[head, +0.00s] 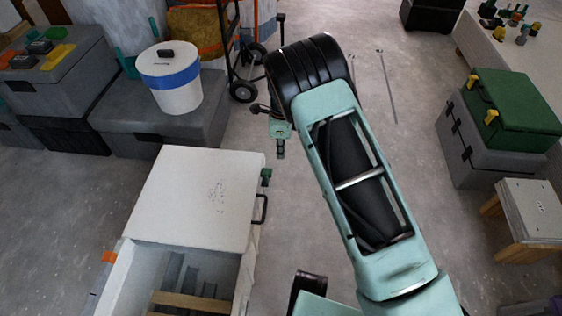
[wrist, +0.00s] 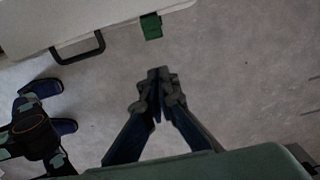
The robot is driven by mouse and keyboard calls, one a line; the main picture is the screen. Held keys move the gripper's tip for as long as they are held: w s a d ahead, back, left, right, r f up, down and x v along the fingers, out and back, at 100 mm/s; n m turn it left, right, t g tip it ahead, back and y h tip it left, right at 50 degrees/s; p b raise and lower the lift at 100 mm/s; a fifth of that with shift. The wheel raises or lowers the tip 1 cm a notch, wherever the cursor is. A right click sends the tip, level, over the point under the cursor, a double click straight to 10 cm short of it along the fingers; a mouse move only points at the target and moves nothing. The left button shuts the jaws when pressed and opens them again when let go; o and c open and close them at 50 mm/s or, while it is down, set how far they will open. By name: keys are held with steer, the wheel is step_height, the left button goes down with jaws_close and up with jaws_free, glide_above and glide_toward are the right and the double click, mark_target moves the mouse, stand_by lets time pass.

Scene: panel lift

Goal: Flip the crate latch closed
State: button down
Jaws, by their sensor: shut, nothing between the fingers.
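A large white crate (head: 190,200) stands in front of me, with its lid over the far part and its near part open. A green latch (head: 266,175) sits on the crate's right side near the far corner; it also shows in the wrist view (wrist: 151,26), at the edge of the white lid. My gripper (head: 280,150) is beyond and right of the latch in the head view. In the wrist view my gripper (wrist: 158,75) is shut and empty, apart from the latch, with bare floor behind its tips. I cannot tell the latch's exact position.
A black handle (head: 261,209) sticks out of the crate's right side near the latch. Grey boxes with a white bucket (head: 170,80) stand at the back left. A hand truck (head: 240,60) stands behind. Green and grey cases (head: 512,112) stand at right.

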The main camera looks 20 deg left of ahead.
steer(key=shift+r, duration=1.45)
steer(key=shift+r, duration=0.1)
